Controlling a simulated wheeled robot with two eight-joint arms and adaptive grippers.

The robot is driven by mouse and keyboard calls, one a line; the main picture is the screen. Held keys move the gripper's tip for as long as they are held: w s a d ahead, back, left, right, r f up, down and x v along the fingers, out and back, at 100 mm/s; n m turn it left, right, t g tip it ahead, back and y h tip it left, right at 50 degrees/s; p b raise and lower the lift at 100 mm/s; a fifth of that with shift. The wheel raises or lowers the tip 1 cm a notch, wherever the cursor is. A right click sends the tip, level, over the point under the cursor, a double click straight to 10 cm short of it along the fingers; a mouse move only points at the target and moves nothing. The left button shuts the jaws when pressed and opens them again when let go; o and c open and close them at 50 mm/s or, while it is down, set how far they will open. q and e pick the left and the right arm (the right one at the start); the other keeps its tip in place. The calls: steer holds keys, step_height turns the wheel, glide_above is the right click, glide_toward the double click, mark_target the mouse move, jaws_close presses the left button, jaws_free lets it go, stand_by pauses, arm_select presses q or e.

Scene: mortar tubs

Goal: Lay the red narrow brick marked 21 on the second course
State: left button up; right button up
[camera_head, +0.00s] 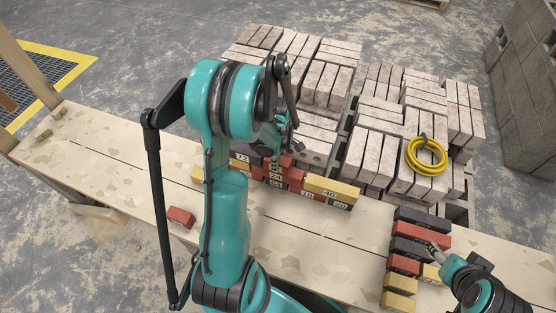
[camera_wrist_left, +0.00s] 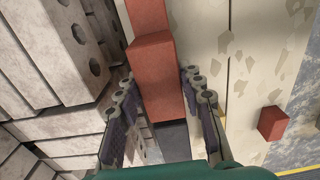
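A low brick wall (camera_head: 300,187) of red, dark and yellow bricks stands on the plank platform in the head view. My left gripper (camera_head: 285,150) points down over its upper part, largely hidden by my arm. In the left wrist view the fingers of the left gripper (camera_wrist_left: 158,78) stand apart on either side of a red narrow brick (camera_wrist_left: 156,75), with their pads showing. I cannot read 21 on any brick. My right gripper (camera_head: 434,248) is low over the brick row at the right; its finger opening is unclear.
A row of dark, red and yellow bricks (camera_head: 420,228) lies at the right. A loose red brick (camera_head: 180,216) lies at the left, also in the left wrist view (camera_wrist_left: 272,123). Grey block stacks (camera_head: 375,155) with a yellow hose coil (camera_head: 425,157) stand behind the wall.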

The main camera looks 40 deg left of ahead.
arm_select(q)
steer(key=o, duration=0.4)
steer(key=shift+c, duration=0.2)
steer(key=shift+r, duration=0.1)
steer(key=d+r+m+t+p, duration=0.1)
steer(key=d+r+m+p, duration=0.15)
steer(key=r, duration=0.55)
steer(key=d+r+m+t+p, duration=0.1)
steer(key=d+r+m+p, duration=0.15)
steer(key=r, duration=0.65)
steer(key=s+d+r+m+t, duration=0.2)
steer(key=s+d+r+m, duration=0.1)
steer(key=d+m, duration=0.3)
steer(key=s+d+r+m+t, duration=0.3)
steer(key=d+m, duration=0.4)
steer(key=m, duration=0.3)
steer(key=shift+s+d+r+m, duration=0.15)
steer(key=shift+s+r+m, duration=0.15)
steer(key=shift+s+r, duration=0.35)
steer(key=shift+s+f, duration=0.1)
steer(key=shift+f, duration=0.05)
